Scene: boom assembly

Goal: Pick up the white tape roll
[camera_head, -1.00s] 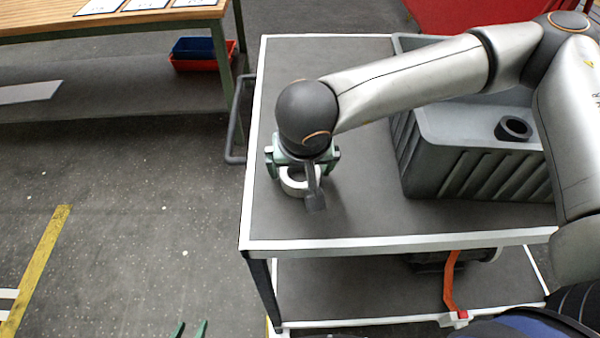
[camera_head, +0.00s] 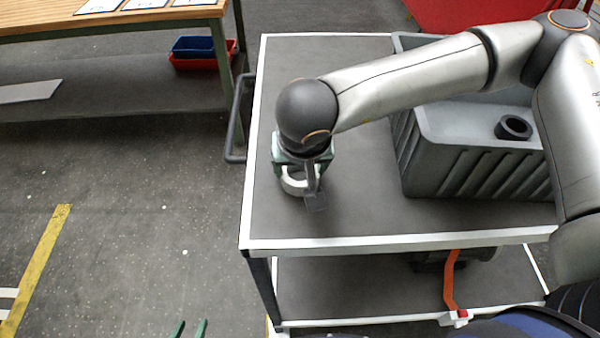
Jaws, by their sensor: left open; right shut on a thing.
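The white tape roll (camera_head: 293,189) sits on the grey top of the cart, near its left edge. The wrist and a grey part hanging in front hide some of the roll and the fingers. My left gripper (camera_head: 188,329) shows only as two green fingertips at the bottom edge, apart and empty, over the floor.
The cart (camera_head: 380,226) has a white rim and a handle at left. An orange strap (camera_head: 451,283) shows on the lower shelf. The cart top's front is clear.

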